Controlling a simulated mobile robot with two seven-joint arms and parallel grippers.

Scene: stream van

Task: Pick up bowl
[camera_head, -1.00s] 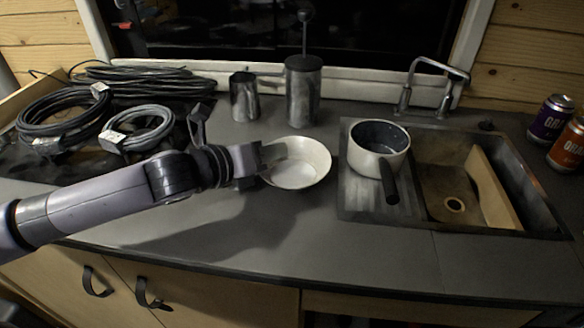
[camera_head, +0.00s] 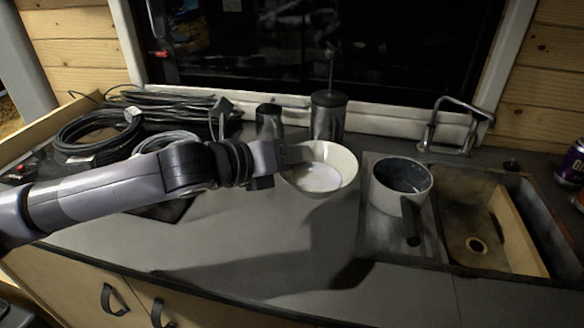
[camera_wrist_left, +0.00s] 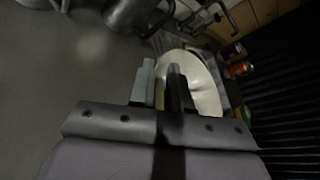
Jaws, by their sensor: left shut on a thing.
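The white bowl (camera_head: 322,178) is held above the grey counter, roughly upright, just left of the sink. My left gripper (camera_head: 296,157) comes in from the left and is shut on the bowl's left rim. In the left wrist view the two fingers (camera_wrist_left: 163,88) pinch the wall of the bowl (camera_wrist_left: 205,85). The far part of the bowl is clear of the fingers. My right gripper is not in view.
A pot (camera_head: 402,184) with a dark handle stands on the drainboard beside the sink (camera_head: 478,225). Metal canisters (camera_head: 328,118) stand behind the bowl. Coiled cables (camera_head: 95,130) lie at the left. The front counter (camera_head: 220,250) is clear.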

